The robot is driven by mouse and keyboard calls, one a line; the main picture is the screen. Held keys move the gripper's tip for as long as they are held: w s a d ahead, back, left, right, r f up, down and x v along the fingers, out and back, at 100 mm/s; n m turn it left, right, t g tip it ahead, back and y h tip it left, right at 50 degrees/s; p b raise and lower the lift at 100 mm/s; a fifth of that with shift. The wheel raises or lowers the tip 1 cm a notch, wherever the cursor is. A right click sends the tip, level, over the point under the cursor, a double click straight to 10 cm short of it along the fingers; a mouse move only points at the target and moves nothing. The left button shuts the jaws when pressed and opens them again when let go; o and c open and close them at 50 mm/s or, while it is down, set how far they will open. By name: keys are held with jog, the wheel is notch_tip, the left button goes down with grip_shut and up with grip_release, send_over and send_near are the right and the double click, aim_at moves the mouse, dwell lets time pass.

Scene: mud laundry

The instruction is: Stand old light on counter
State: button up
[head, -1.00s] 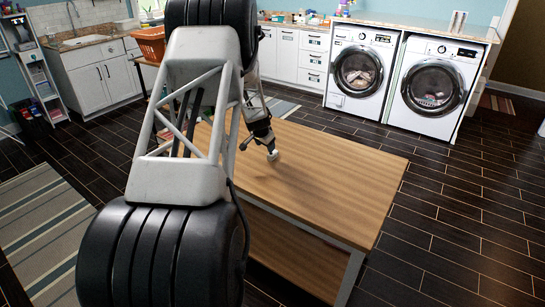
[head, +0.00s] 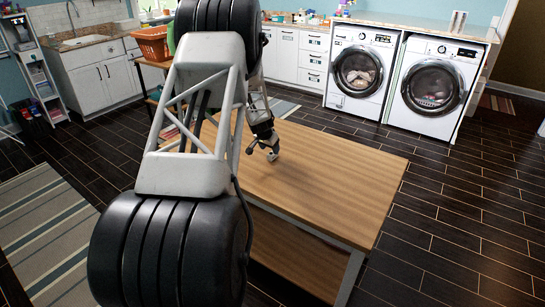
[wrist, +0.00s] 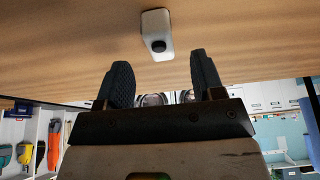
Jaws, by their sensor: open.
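The old light (wrist: 157,24) is a small white block with a dark round spot on one end. It is on the wooden top in the wrist view, just beyond my fingertips and apart from them. In the head view it is a small pale piece (head: 273,156) on the wooden counter (head: 330,180), beside my gripper (head: 262,148). My gripper is open and empty, with its two dark fingers spread in the wrist view (wrist: 163,70). I cannot tell for sure whether the light is upright or lying.
The counter top is bare to the right and front of the light. Two white washers (head: 362,70) stand at the back right. An orange basket (head: 152,43) is at the back left, partly behind my arm. A striped rug (head: 45,235) lies on the floor at left.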

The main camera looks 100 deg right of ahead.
dwell(0.3)
jog(key=shift+x, duration=2.6)
jog(key=shift+s+d, duration=0.1)
jog(key=c, duration=1.1)
jog(key=shift+r, duration=0.2)
jog(key=shift+r, duration=1.4)
jog(key=shift+a+r, duration=0.25)
jog(key=w+a, duration=0.1)
jog(key=a, duration=0.4)
jog(key=w+a+r, duration=0.1)
jog(key=w+a, duration=0.1)
jog(key=a, duration=0.3)
jog(key=w+a, duration=0.1)
jog(key=a, duration=0.3)
jog(key=shift+w+a+r, duration=0.2)
jog(key=shift+w+a, duration=0.1)
jog(key=shift+a, duration=0.1)
